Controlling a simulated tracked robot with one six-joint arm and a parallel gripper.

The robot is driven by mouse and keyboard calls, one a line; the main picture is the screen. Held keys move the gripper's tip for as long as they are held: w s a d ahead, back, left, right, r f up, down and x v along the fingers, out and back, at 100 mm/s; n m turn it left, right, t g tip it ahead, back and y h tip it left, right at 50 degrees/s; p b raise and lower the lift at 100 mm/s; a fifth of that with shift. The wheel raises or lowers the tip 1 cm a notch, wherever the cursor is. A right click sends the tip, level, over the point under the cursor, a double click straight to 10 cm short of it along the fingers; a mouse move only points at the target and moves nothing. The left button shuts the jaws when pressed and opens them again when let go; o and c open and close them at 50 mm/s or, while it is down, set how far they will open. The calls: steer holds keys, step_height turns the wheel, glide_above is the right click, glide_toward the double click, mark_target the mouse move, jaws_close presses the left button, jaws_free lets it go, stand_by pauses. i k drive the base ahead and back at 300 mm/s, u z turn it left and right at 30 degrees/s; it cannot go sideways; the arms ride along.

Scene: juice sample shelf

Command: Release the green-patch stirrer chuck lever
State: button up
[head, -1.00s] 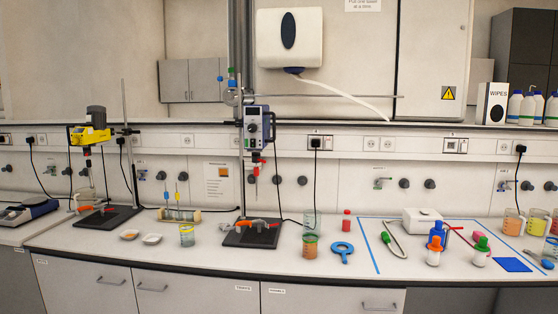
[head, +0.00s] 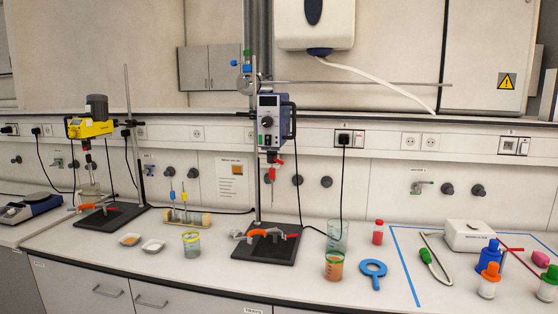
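Two overhead stirrers hang on stands at the back of the bench in the head view. The left stirrer (head: 90,128) is yellow with a dark motor. A red part, perhaps the chuck lever (head: 271,173), shows below the right stirrer's body. The left stirrer's chuck is too small to make out its lever. My gripper is not in view.
Black stand bases (head: 265,247) carry red-orange clamps. A white box (head: 470,236) and bottles are farther right. Two small dishes (head: 153,246) lie left.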

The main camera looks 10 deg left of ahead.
mark_target(272, 157)
steer(key=u, duration=0.3)
steer(key=i, duration=0.65)
steer(key=u, duration=0.9)
steer(key=i, duration=0.65)
steer(key=u, duration=0.45)
